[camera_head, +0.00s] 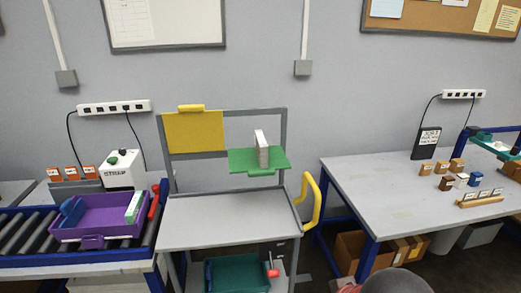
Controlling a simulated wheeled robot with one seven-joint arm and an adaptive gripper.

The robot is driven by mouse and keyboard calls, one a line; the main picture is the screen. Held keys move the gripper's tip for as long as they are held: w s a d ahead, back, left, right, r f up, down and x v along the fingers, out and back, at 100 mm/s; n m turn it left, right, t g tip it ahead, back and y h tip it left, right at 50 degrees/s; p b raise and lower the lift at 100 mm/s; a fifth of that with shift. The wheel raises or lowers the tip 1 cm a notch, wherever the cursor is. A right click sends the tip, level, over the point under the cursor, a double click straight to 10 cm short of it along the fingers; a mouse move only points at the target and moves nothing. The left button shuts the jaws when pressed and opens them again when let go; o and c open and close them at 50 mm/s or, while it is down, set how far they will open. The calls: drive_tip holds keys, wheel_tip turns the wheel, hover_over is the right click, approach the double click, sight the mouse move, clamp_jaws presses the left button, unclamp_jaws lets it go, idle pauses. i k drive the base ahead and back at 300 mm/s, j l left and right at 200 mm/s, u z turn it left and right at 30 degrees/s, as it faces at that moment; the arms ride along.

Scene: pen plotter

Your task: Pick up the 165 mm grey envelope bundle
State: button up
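A pale grey and white upright block (262,150) stands on the green shelf (240,158) of the grey cart. It looks like an envelope bundle, but its size and any label are too small to read. A white and green bundle (133,206) leans in the right end of the purple tray (98,222). A blue piece (72,212) is in the tray's left end. My gripper is not in view. A dark rounded shape at the bottom edge, right of centre, may be part of my arm.
The grey cart (215,225) has a bare top, a yellow panel (194,132) and a yellow handle (309,200). The purple tray sits on a roller conveyor (30,238) at left. The right table (375,190) holds small boxes at its right; its left part is clear.

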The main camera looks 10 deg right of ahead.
sight(262, 147)
drive_tip(key=i+j+z, duration=0.65)
drive_tip(key=i, duration=0.25)
drive_tip(key=j, duration=0.1)
